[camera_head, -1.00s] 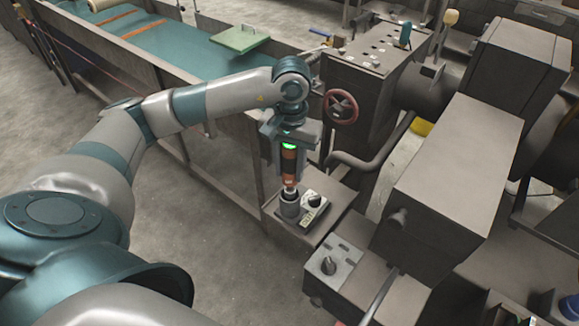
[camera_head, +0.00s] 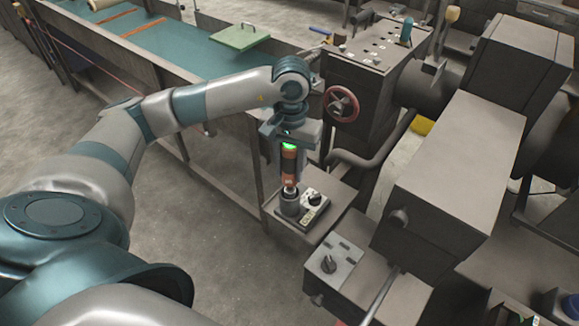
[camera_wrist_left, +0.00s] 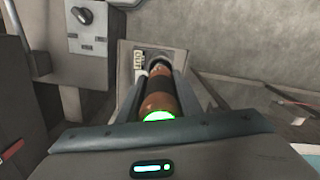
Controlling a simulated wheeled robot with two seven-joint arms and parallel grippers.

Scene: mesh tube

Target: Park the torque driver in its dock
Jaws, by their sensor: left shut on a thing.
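The torque driver (camera_head: 289,165) is an orange and black cylinder with a glowing green ring at its top. My left gripper (camera_head: 290,152) is shut on it and holds it upright, pointing down. The dock (camera_head: 289,204) is a dark grey round cup on a small shelf. The driver's lower tip is at the cup's mouth; I cannot tell how deep it sits. My right gripper is not in view.
A grey control box with a knob (camera_head: 331,264) is in front. A red handwheel (camera_head: 341,104) and a curved pipe (camera_head: 375,160) are behind. Open floor lies left of the shelf.

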